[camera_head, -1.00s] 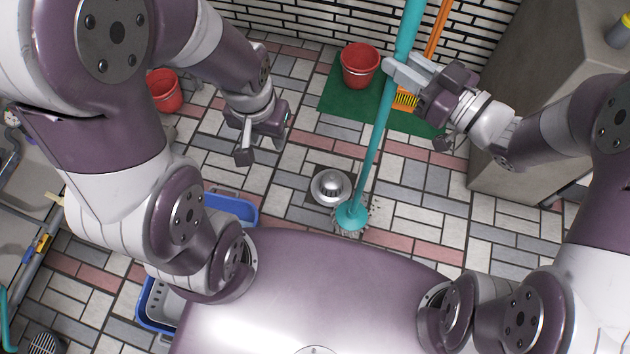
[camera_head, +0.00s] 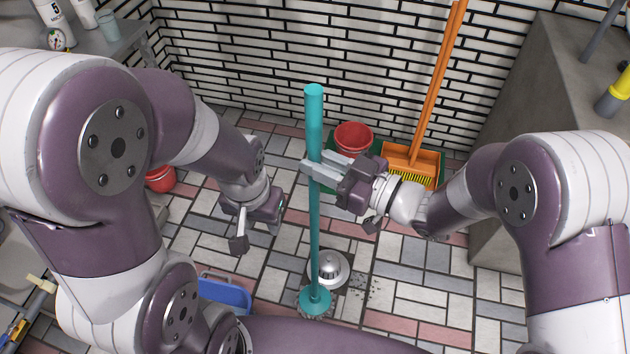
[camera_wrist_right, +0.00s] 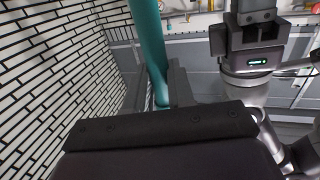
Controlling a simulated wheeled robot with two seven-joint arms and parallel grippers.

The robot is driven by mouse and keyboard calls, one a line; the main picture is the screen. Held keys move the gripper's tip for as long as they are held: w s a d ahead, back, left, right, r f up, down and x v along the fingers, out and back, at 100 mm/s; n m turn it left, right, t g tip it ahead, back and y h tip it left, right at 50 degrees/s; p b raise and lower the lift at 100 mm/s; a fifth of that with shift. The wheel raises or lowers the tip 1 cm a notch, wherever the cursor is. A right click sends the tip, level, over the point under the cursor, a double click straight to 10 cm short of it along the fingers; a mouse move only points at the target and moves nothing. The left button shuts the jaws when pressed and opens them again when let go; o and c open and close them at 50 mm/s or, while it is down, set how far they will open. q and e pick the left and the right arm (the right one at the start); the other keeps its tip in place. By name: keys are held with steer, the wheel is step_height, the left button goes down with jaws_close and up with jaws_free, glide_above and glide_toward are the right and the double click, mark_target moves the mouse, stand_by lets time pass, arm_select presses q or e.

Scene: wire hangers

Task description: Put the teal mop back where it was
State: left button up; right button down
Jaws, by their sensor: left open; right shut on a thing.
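The teal mop (camera_head: 315,230) stands nearly upright in the head view, its head low over the tiled floor just in front of the round metal drain cover (camera_head: 328,268). I cannot tell whether it touches the floor. My right gripper (camera_head: 312,168) is shut on the upper part of the mop's handle. The handle also shows in the right wrist view (camera_wrist_right: 150,45), rising beside the finger. My left gripper (camera_head: 245,228) is open and empty, to the left of the mop and apart from it.
An orange broom or dustpan (camera_head: 412,160) leans at the back wall by a red bucket (camera_head: 353,138) on a green mat. Another red bucket (camera_head: 160,179) is partly hidden behind my left arm. A blue tub (camera_head: 225,293) sits at lower left. A grey block (camera_head: 520,120) stands at right.

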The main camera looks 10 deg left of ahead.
steer(key=shift+w+a+f+b, duration=0.15)
steer(key=shift+f+b, duration=0.1)
steer(key=shift+f, duration=0.45)
steer(key=shift+a+f+b, duration=0.15)
steer(key=shift+f+b, duration=0.05)
steer(key=shift+f, duration=0.55)
steer(key=shift+w+a+f+b, duration=0.15)
steer(key=shift+f+b, duration=0.1)
steer(key=shift+f, duration=0.45)
steer(key=shift+s, duration=0.15)
steer(key=shift+f, duration=0.15)
steer(key=c, duration=1)
jaws_free()
